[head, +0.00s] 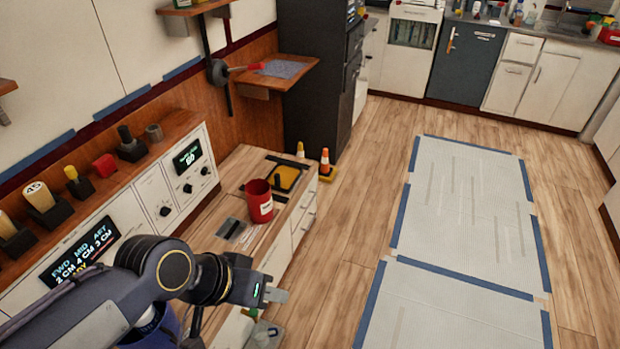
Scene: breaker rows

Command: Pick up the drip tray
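I cannot tell for certain which item is the drip tray. A flat grey-green item (264,336) with something small on it shows at the bottom centre, just below my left gripper, and is partly cut off by the frame edge. A small clear and dark flat item (234,230) lies on the wooden counter beside a red bucket (259,202). A yellow flat piece in a black surround (286,178) lies farther back on the counter. My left gripper (276,295) hangs near the counter's front edge, seen from the side; its finger gap is hidden. My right gripper is not in view.
The control panel (150,195) and a shelf of several small holders run along the left wall. A wall shelf (284,69) juts out behind. The wooden floor and taped white mats (465,215) at right are clear.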

